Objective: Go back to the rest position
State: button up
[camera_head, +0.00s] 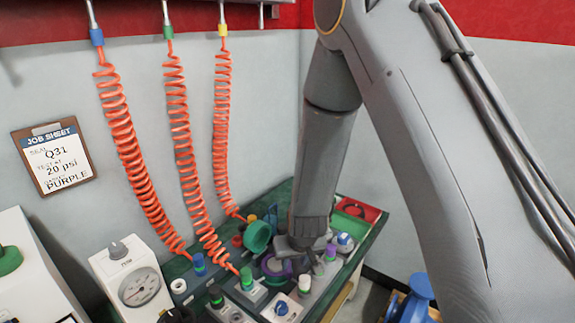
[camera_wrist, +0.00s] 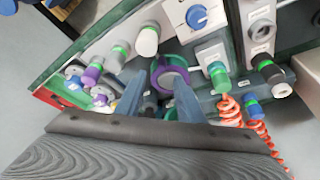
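My gripper (camera_head: 300,243) is low over the crowded bench, at the end of my downward-reaching arm. In the wrist view my gripper (camera_wrist: 157,80) shows two fingers set apart, with nothing clearly held between them. A round purple-rimmed fixture (camera_head: 276,266) lies just left of and below the gripper in the head view. In the wrist view this purple and green ring (camera_wrist: 170,72) is by the right fingertip; I cannot tell whether they touch. The rest position itself is not marked in either view.
A green bench (camera_head: 375,232) holds several colour-banded fittings, a green cup (camera_head: 258,236) and a red tray (camera_head: 358,209). Orange coiled hoses (camera_head: 185,150) hang at left. A gauge box (camera_head: 133,283) stands front left. A job sheet (camera_head: 54,157) hangs on the wall. A blue object (camera_head: 416,292) is at lower right.

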jog(key=s+d+r+m+g+h, duration=0.1)
jog(key=s+d+r+m+g, duration=0.1)
jog(key=s+d+r, duration=1.5)
jog(key=shift+s+r+m+g, duration=0.3)
jog(key=shift+s+r+g, duration=0.05)
jog(key=shift+s+g, duration=0.3)
jog(key=shift+c, duration=0.3)
